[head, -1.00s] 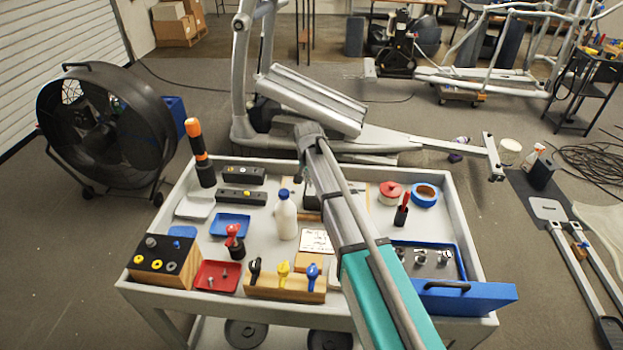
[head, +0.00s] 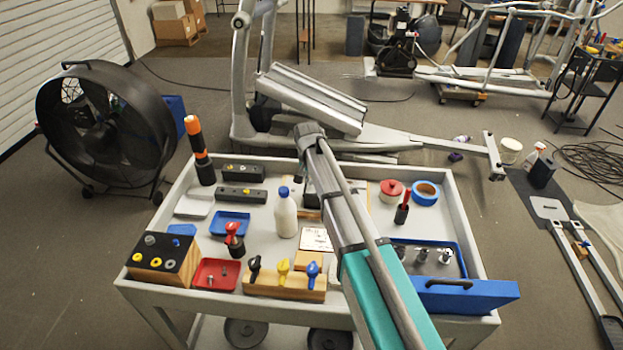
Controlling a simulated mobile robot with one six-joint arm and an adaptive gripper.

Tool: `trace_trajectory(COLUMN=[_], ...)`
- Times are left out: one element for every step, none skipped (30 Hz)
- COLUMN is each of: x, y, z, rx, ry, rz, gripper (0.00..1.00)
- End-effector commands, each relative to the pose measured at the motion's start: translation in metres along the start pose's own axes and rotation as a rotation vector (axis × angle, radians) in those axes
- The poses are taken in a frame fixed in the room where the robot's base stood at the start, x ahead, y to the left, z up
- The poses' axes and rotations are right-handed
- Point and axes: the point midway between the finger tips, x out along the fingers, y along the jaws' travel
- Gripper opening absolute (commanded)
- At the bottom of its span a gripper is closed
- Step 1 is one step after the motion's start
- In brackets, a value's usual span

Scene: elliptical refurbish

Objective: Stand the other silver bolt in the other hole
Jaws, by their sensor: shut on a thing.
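My arm reaches over the cart from the front right. My gripper (head: 300,179) shows only as a dark part left of the arm's far end. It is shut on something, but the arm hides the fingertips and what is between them. Small silver pieces, perhaps bolts (head: 210,281), lie in the red tray (head: 231,286) at the front left. Larger silver pieces (head: 422,256) stand in the blue tray (head: 461,268) at the right. Two dark bars (head: 240,194) lie at the back left. A wooden block with a dark top (head: 142,261) carries yellow and silver rings. I cannot make out which hole is empty.
On the cart (head: 272,250) stand a white bottle (head: 285,216), an orange-black flashlight (head: 199,150), a wooden rack with coloured handles (head: 285,285), a red-lidded jar (head: 390,192) and blue tape (head: 425,193). An elliptical frame (head: 310,95) stands behind.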

Motion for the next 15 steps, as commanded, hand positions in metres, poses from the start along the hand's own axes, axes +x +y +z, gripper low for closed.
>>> trace_trajectory(x=[0.0001,0.0001,0.0000,0.0000,0.0000,0.0000,0.0000,0.0000,0.0000,0.0000,0.0000,0.0000,0.0000,0.0000,0.0000], y=[0.0001,0.0000,0.0001,0.0001,0.0001,0.0001,0.0001,0.0001,0.0002,0.0002,0.0002,0.0002,0.0002,0.0002,0.0004], z=[0.0000,-0.0001,-0.0001,-0.0001,-0.0001,-0.0001,-0.0001,-0.0001,-0.0001,-0.0001,-0.0001,-0.0001,-0.0001,-0.0001,-0.0001], rx=[0.000,0.000,0.000,0.000,0.000,0.000,0.000,0.000,0.000,0.000,0.000,0.000,0.000,0.000,0.000], ry=[0.000,0.000,0.000,0.000,0.000,0.000,0.000,0.000,0.000,0.000,0.000,0.000,0.000,0.000,0.000], rz=[0.000,0.000,0.000,0.000,0.000,0.000,0.000,0.000,0.000,0.000,0.000,0.000,0.000,0.000,0.000], gripper=[0.00,0.00,0.00,0.00,0.00,0.00,0.00,0.27,0.35,0.40,0.46,0.53,0.59,0.62,0.62])
